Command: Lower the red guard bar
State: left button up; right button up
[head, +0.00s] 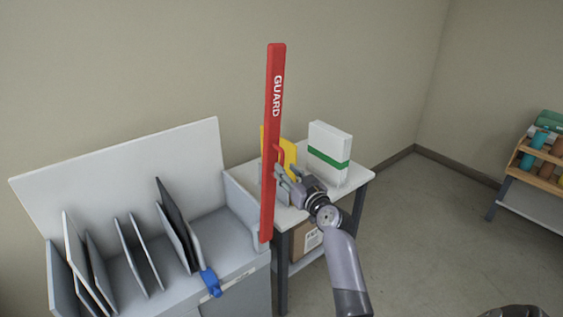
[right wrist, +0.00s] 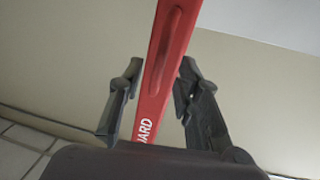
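The red guard bar (head: 270,215) stands upright, lettered GUARD, at the right end of the grey rack unit. It also shows in the right wrist view (right wrist: 166,60), with a raised red handle on its face. My right gripper (head: 282,176) is at the bar's lower half, just right of it, by the handle. In the right wrist view my right gripper's fingers (right wrist: 158,92) are spread, one on each side of the bar, with gaps visible. My left gripper is not in view.
The grey rack (head: 190,225) holds several upright panels, with a blue part (head: 210,282) at its front. A side table (head: 355,179) carries a white box with a green band (head: 329,152) and a yellow item (head: 290,155). A shelf with rolls (head: 545,150) is far right. Open floor lies between.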

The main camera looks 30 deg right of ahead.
jog(key=shift+w+d, duration=0.2)
jog(key=shift+w, duration=1.85)
grip_shut()
